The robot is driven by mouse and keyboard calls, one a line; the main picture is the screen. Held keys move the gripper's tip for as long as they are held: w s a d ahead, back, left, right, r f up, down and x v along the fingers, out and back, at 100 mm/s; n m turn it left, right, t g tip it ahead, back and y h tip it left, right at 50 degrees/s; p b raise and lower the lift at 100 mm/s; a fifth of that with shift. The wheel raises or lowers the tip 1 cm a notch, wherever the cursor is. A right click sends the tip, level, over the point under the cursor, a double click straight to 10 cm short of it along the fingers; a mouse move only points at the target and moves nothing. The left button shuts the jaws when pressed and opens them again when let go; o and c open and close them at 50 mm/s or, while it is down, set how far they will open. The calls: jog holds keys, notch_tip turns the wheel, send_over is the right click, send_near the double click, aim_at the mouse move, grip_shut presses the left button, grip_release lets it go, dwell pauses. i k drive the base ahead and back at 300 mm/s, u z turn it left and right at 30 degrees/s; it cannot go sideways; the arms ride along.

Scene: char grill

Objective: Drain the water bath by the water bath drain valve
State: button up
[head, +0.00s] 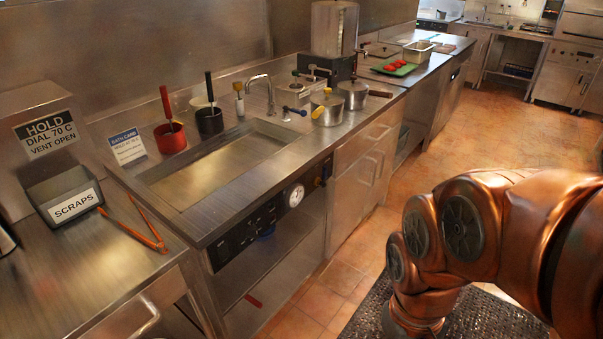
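The water bath (165,176) is a rectangular basin sunk into the steel counter, with a tap (262,84) at its back edge. Its front panel (232,240) carries dark controls and a round white gauge (295,195). I cannot tell which part is the water bath drain valve. My copper arm fills the right foreground; my gripper is not in view.
Red (171,138) and black (210,122) pots stand behind the bath. Orange tongs (135,228) lie on the left counter near the scraps bin (68,197). Tiled floor (345,260) is open before the cabinets; a dark mat (480,318) lies under my arm.

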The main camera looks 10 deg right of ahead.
aim_at(324, 175)
jog(key=u, duration=0.45)
jog(key=i, duration=1)
